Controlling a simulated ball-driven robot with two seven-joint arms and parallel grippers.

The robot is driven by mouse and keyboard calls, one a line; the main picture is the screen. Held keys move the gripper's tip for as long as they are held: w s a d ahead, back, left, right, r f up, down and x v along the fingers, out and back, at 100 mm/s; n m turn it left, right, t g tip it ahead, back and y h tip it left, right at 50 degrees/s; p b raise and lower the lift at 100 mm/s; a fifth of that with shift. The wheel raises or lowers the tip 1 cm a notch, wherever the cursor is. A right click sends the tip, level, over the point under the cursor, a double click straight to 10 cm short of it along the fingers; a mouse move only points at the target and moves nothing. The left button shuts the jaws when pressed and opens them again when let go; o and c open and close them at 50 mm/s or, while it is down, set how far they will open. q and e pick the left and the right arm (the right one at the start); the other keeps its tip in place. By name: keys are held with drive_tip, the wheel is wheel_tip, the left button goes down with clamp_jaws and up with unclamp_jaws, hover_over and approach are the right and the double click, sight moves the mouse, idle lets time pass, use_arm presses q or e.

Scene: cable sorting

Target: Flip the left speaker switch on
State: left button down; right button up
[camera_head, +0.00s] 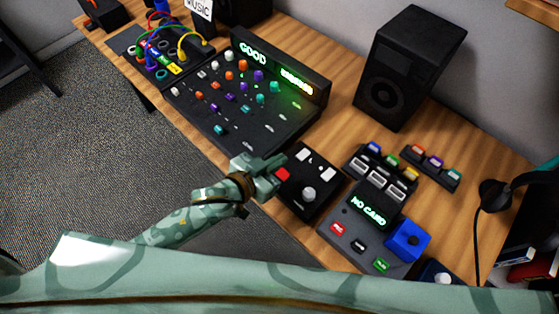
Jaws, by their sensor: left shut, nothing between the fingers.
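A small black control box (321,194) lies on the desk near the middle of the head view. It has two white switches, the left one (304,156) and the right one (328,174), a red button (282,175) and a round pale knob (309,194). I cannot tell how the switches are set. My left gripper (280,163) is shut and empty, at the box's left edge beside the red button and left of the left switch. I cannot tell whether it touches the box. My right gripper is not in view.
A mixer (235,120) with a lit "GOOD" display stands behind left. A black speaker (405,66) stands at the back right. A console (362,232) reading "NO CARD" and a blue block (408,241) are to the right. Bare wooden desk (340,122) shows between mixer and speaker.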

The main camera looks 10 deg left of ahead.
use_arm(q)
drive_tip(key=b, duration=0.3)
hover_over(294, 164)
wheel_tip(294, 164, down, 3)
drive_tip(key=shift+w+f, duration=0.1)
wheel_tip(294, 164, down, 2)
drive_tip(key=shift+d+f+b, duration=0.1)
drive_tip(key=shift+f+b, duration=0.15)
drive_tip(key=shift+b, duration=0.1)
drive_tip(key=shift+f+b, duration=0.3)
drive_tip(key=shift+f, duration=0.3)
drive_tip(key=shift+a+f, duration=0.2)
drive_tip(key=shift+f, duration=0.1)
drive_tip(key=shift+r+p, duration=0.15)
drive_tip(key=shift+p, duration=0.15)
drive_tip(key=shift+r+p, duration=0.7)
drive_tip(key=shift+p, duration=0.1)
